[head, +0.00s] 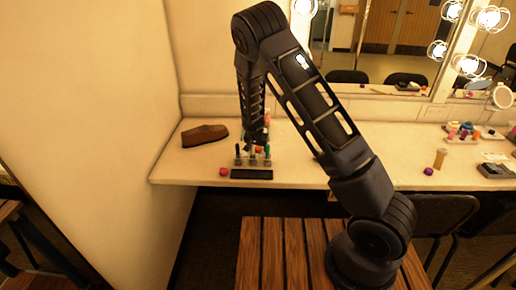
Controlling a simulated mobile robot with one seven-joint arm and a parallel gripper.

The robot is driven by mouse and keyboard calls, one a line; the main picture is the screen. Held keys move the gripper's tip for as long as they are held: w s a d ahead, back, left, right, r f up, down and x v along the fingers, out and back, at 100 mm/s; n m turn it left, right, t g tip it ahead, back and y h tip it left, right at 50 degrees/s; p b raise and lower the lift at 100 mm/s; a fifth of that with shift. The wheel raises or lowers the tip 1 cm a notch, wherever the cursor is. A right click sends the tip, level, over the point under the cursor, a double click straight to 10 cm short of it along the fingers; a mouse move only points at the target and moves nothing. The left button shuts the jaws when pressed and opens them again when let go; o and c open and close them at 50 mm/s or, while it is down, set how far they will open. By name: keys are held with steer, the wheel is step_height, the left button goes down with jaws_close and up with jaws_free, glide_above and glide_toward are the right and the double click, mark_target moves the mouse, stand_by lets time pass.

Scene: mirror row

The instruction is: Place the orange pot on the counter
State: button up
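A small orange round thing (258,149), which may be the orange pot, shows among the bottles of a small rack on the left part of the counter. It is too small to tell whether it sits in the rack or behind it. The pale counter (310,168) runs along the wall under the mirrors. My arm bends over at the top and comes down to the counter just behind the rack. My gripper (254,138) is at its lower end, dark and small. Its fingers cannot be made out, nor whether it holds anything.
The rack (253,160) holds several dark bottles, with a black flat box (252,174) and a red pot (224,171) in front. A purple pot (429,171) and bottle (440,158) stand right. A slatted wooden surface (265,250) lies below.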

steer(key=v, duration=1.2)
steer(key=s+d+r+g+y, duration=0.1)
steer(key=s+d+r, duration=0.4)
steer(key=d+r, duration=0.6)
steer(key=s+d+r+y, duration=0.1)
steer(key=s+d+r, duration=0.4)
steer(key=d+r, duration=0.55)
steer(key=s+d+r+n, duration=0.1)
steer(key=s+d+r, duration=0.2)
steer(key=s, duration=0.4)
steer(key=s+d+r+t, duration=0.1)
steer(key=s+d+r, duration=0.1)
steer(key=s+d, duration=0.3)
steer(key=s+d+r+n+h, duration=0.1)
steer(key=s+d+r, duration=0.2)
steer(key=s, duration=0.8)
steer(key=shift+d+r+n, duration=0.3)
steer(key=shift+d, duration=0.15)
